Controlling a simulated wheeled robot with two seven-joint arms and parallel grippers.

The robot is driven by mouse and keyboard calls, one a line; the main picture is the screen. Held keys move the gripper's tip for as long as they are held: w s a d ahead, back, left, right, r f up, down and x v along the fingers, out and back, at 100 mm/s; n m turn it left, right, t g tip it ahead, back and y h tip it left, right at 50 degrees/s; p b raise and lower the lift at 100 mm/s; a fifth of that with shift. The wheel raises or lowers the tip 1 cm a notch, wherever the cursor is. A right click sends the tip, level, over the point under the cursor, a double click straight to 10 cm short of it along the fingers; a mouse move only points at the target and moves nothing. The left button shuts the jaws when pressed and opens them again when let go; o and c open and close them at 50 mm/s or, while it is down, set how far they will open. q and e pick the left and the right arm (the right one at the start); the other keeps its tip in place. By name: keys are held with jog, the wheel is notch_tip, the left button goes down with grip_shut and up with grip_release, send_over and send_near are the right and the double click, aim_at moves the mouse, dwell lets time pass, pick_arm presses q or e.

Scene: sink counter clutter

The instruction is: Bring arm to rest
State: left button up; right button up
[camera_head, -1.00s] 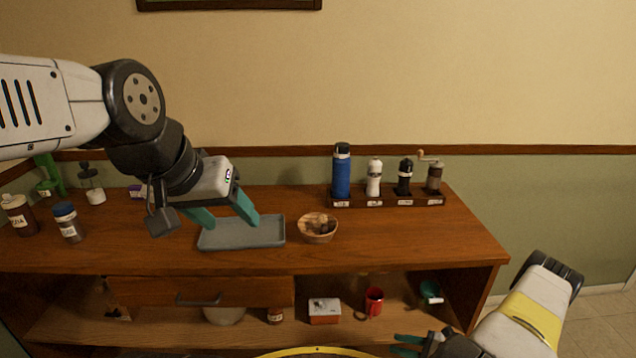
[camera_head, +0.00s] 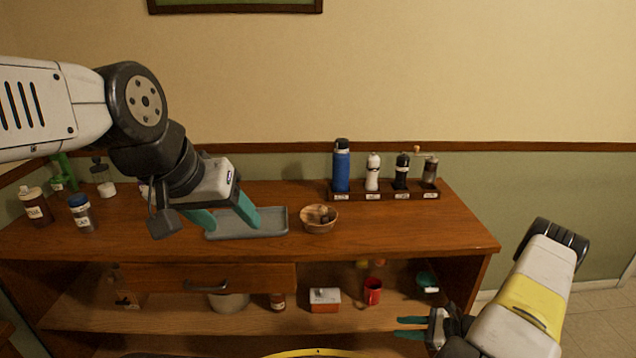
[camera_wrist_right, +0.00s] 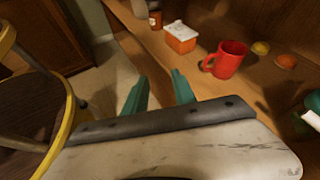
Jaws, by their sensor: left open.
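My left gripper (camera_head: 224,215) is open and empty. It hangs in front of the grey tray (camera_head: 262,230) on the wooden counter and hides part of it. My right gripper (camera_head: 411,328) is low at the right in the head view, in front of the lower shelf. Its two green fingers are apart with nothing between them. In the right wrist view the open right gripper (camera_wrist_right: 160,92) points toward the shelf, with a red mug (camera_wrist_right: 226,59) and an orange box (camera_wrist_right: 180,38) beyond it.
A wooden bowl (camera_head: 319,220) stands right of the tray. A blue bottle (camera_head: 341,168) and several grinders stand in a rack at the back. Labelled jars stand at left. A yellow-rimmed round stool (camera_wrist_right: 35,105) is close by my right gripper. The floor at right looks clear.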

jog(key=w+a+r+n+g+h, duration=0.1)
jog(key=a+r+n+g+h, duration=0.35)
jog(key=r, duration=1.15)
jog(key=a+r+n+y, duration=0.15)
jog(key=r+n, duration=0.55)
jog(key=r, duration=1)
jog(key=s+a+r+n+t+h, duration=0.2)
jog(key=s+r+n, duration=0.3)
jog(key=s+r, duration=0.5)
jog(key=s+a+r+n+t+h, duration=0.3)
jog(key=s+a+r+n+h, duration=0.1)
jog(key=s+r, duration=0.5)
notch_tip(320, 180, up, 2)
jog(key=shift+s+a+n, duration=0.35)
jog(key=shift+s+n, duration=0.05)
jog(key=shift+n, duration=0.35)
